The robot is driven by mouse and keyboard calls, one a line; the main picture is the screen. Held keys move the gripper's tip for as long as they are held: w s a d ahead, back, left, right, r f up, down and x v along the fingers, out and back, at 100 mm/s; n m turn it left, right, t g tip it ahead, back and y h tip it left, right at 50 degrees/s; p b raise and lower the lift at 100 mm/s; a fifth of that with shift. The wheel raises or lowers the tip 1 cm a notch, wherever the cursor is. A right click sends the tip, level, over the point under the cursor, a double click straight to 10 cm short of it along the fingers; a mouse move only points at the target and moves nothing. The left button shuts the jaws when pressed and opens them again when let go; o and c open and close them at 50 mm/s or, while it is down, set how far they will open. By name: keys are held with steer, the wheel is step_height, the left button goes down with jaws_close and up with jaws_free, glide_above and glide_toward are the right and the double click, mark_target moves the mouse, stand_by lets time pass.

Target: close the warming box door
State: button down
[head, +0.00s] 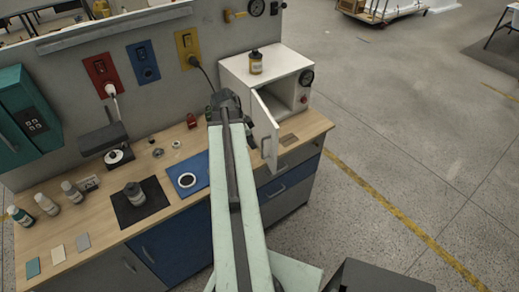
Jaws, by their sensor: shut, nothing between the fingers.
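The warming box (267,72) is a white cabinet at the back right end of the wooden bench. Its door (265,134) stands open, swung out toward the front from the left side of the opening, with a handle on its face. Part of the box's interior shows to the right of the door. My gripper (226,100) is at the far end of my pale green arm, just left of the door and box front. It is shut and empty. Its fingertips are small and dark here, and I cannot tell whether they touch the door.
A jar (256,62) stands on top of the box. Left of my arm are a blue mat (188,187) with a ring, a black mat (156,208) with a jar, and several bottles. A power cord runs from the yellow wall socket (188,48) toward my gripper.

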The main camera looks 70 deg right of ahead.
steer(key=b, duration=0.8)
glide_toward(273, 159)
step_height(273, 159, down, 5)
steer(key=w+a, duration=0.2)
steer(key=shift+s+d+r+p, duration=0.25)
steer(key=shift+s+d+p, duration=0.05)
steer(key=shift+s+d, duration=0.45)
steer(key=shift+s+d+r+p, duration=0.25)
steer(key=shift+s+d, duration=0.5)
steer(key=shift+s, duration=0.1)
